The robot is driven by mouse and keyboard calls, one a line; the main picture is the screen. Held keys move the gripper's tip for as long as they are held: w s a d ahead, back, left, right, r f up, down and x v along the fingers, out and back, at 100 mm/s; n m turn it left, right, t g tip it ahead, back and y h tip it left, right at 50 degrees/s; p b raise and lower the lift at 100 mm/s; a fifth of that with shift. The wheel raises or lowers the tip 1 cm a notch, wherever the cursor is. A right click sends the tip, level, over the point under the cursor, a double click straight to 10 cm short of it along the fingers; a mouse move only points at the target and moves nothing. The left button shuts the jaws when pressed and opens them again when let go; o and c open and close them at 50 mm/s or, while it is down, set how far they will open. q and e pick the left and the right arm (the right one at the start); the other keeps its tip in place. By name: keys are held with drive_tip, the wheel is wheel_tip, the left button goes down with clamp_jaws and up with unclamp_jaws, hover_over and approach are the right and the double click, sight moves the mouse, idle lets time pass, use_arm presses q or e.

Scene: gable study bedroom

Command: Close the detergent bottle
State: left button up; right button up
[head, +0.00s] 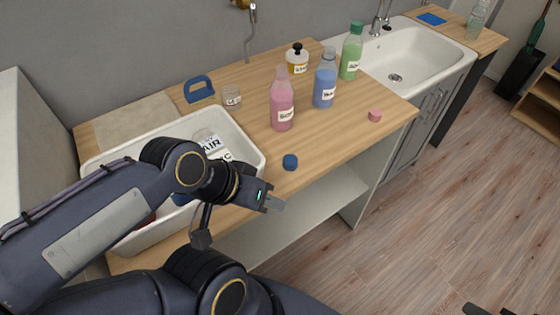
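A pink bottle (282,103), a blue bottle (325,82) and a green bottle (351,54) stand upright on the wooden counter. Their labels are too small to read surely, so I cannot tell which is the detergent. The pink and blue bottles show bare necks; the green one wears a green cap. A blue cap (290,162) lies near the counter's front edge, and a pink cap (375,115) lies to the right. My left gripper (274,204) is just below the blue cap in the picture, apart from it. Its finger gap is not clear. My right gripper does not show.
A white basin (252,148) with items inside is at the left, partly behind my arm. A sink (420,60) is at right.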

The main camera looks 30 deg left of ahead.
use_arm(q)
drive_tip(key=shift+o, duration=0.3)
drive_tip(key=shift+o, duration=1.1)
drive_tip(key=shift+w, duration=0.1)
drive_tip(key=shift+o, duration=1.1)
drive_tip(key=w+a+r+m+g+y, duration=0.1)
drive_tip(key=w+a+m+g, duration=0.2)
drive_tip(key=w, duration=0.4)
drive_tip(key=shift+w+r+y, duration=0.3)
drive_tip(key=shift+r+y, duration=0.1)
drive_tip(key=m+g+y, duration=0.2)
drive_tip(key=m+g, duration=0.1)
hover_over(290, 159)
drive_tip(key=shift+d+f, duration=0.15)
drive_tip(key=shift+f, duration=0.7)
drive_tip(key=shift+s, duration=0.1)
drive_tip(key=shift+f, duration=1.3)
drive_tip(key=shift+f, duration=0.1)
wheel_tip(290, 159, down, 5)
drive_tip(key=shift+f, duration=0.1)
